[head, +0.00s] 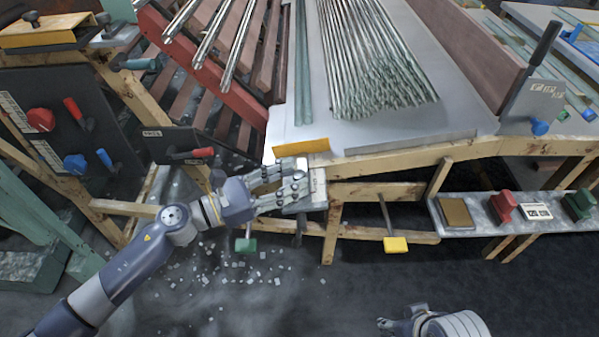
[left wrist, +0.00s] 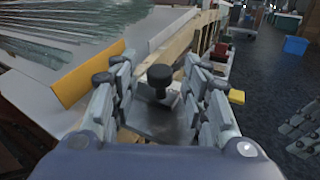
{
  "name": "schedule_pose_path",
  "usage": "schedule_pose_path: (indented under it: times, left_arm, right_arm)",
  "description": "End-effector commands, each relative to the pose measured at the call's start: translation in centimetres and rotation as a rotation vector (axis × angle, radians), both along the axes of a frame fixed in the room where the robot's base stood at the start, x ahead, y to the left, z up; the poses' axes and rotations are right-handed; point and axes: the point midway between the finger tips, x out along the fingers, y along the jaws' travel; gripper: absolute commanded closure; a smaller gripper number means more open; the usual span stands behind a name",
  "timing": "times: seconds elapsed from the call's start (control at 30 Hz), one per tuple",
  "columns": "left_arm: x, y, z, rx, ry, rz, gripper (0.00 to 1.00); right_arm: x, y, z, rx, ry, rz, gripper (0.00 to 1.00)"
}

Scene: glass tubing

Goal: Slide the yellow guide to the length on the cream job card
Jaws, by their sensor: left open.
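The yellow guide (head: 302,146) is a flat strip along the front left edge of the grey bench. It also shows left of my fingers in the left wrist view (left wrist: 88,76). My left gripper (head: 292,180) is open just in front of and below the guide, beside a grey metal bracket (head: 319,186). In the left wrist view a black knob (left wrist: 160,77) shows between my open fingers (left wrist: 160,92); I cannot tell whether they touch it. A cream card (head: 537,212) lies on the right shelf; its print is too small to read. My right gripper (head: 398,325) is partly in view at the bottom.
Many glass tubes (head: 378,70) lie on the bench behind the guide. A red sloped rack (head: 210,65) with tubes stands left. A yellow block (head: 396,245) and a green block (head: 246,245) show below the bench. The right shelf (head: 480,228) holds red and green pieces.

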Motion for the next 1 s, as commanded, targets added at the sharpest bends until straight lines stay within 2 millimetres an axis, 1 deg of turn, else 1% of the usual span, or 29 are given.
schedule_pose_path:
  times: [0.03,0.1,0.2,0.3,0.53,0.57,0.6,0.67,0.7,0.73,0.77,0.9,1.0]
  left_arm:
    - [0.4,-0.7,0.1,0.000,-0.001,0.000,0.57]
    - [0.8,-1.5,0.1,-0.002,0.000,0.001,0.57]
    - [1.2,-2.2,0.0,0.000,0.000,0.001,0.57]
    - [1.3,-2.5,0.0,0.000,0.000,0.001,0.57]
    - [1.4,-2.5,0.0,0.000,0.001,0.001,0.57]
    - [1.4,-2.5,0.0,0.000,0.001,0.001,0.60]
    - [1.4,-2.5,0.0,0.000,0.001,0.001,0.69]
    - [1.4,-2.5,0.0,0.000,0.001,0.001,0.82]
    - [1.4,-2.5,0.0,0.000,0.001,0.001,0.92]
    - [1.4,-2.5,0.0,0.000,0.001,0.001,0.98]
    - [1.4,-2.5,0.0,0.000,0.001,0.001,1.00]
    - [1.5,-2.5,-0.1,-0.001,0.001,0.002,1.00]
    - [2.4,-2.4,-0.3,0.000,0.000,0.004,1.00]
  right_arm:
    - [0.0,0.0,0.1,0.000,0.000,0.000,0.60]
    - [0.0,0.0,0.2,0.000,0.000,0.000,0.60]
    - [0.0,0.0,0.2,0.000,0.000,0.000,0.60]
    - [0.0,0.0,0.2,0.000,0.000,0.000,0.60]
    - [0.0,0.0,0.2,0.000,0.000,0.000,0.60]
    - [0.0,0.0,0.2,0.000,0.000,0.000,0.60]
    - [0.0,0.0,0.2,0.000,0.000,0.000,0.60]
    - [0.0,0.0,0.2,0.000,0.000,0.000,0.60]
    - [0.0,0.0,0.2,0.000,0.000,0.000,0.60]
    - [0.0,0.0,0.2,0.000,0.000,0.000,0.60]
    - [0.0,0.0,0.2,0.000,0.000,0.000,0.60]
    - [0.0,0.0,0.1,0.000,0.000,0.000,0.60]
    - [0.4,0.1,-0.4,0.004,-0.018,0.001,0.60]
